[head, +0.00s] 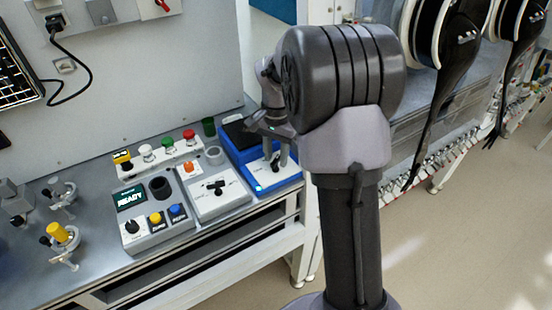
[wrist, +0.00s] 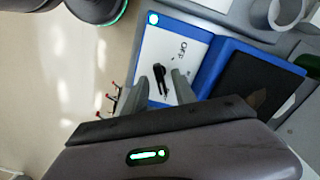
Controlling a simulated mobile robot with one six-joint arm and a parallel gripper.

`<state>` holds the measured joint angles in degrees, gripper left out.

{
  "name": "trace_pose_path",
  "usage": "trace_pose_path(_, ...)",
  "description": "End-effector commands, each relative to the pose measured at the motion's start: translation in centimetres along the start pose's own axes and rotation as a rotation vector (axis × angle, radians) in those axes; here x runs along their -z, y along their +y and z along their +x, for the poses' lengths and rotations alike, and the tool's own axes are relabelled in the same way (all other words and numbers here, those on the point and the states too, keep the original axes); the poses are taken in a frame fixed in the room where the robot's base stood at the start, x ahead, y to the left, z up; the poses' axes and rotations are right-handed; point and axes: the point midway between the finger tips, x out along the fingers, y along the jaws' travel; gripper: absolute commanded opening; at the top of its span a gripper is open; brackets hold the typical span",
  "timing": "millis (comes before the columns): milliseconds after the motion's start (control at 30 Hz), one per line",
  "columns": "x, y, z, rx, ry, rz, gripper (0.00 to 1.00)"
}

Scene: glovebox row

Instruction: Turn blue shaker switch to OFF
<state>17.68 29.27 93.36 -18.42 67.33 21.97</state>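The blue shaker (head: 233,137) stands at the right end of the bench, with a white front panel and a dark top plate. In the wrist view, the shaker (wrist: 228,62) shows a black lever switch (wrist: 160,79) on its white panel. Lettering that seems to read OFF is printed beside it, and a green-cyan lamp is lit at the panel corner. My gripper (wrist: 161,76) is over the panel with its two grey fingers apart, one on each side of the switch. I cannot tell whether they touch it. In the head view my gripper (head: 277,160) partly hides the panel.
Left of the shaker are a grey box with a black T-shaped handle (head: 215,186) and a control box with a READY screen (head: 131,199). A white strip with coloured buttons (head: 160,156) lies behind. Black gloves (head: 447,85) hang at the right; the floor (head: 450,240) is clear.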

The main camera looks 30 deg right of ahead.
Motion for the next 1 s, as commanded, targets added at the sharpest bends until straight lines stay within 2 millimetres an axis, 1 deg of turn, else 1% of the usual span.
trace_pose_path(167,0.0,-0.01,-0.06,0.0,0.0,0.0,0.33)
trace_pose_path(200,0.0,-0.01,-0.07,0.0,0.0,0.0,0.29)
trace_pose_path(267,0.0,-0.01,-0.07,0.0,0.0,0.0,0.17)
trace_pose_path(333,0.0,-0.01,-0.07,0.0,0.0,0.0,0.03)
trace_pose_path(367,0.0,-0.01,-0.07,0.0,0.0,0.0,0.0)
trace_pose_path(600,0.0,0.0,-0.1,0.0,0.0,-0.003,0.0)
trace_pose_path(767,0.01,-0.01,-0.24,0.0,0.0,-0.036,0.0)
trace_pose_path(1000,-0.02,-0.02,-0.42,-0.001,-0.001,-0.18,0.0)
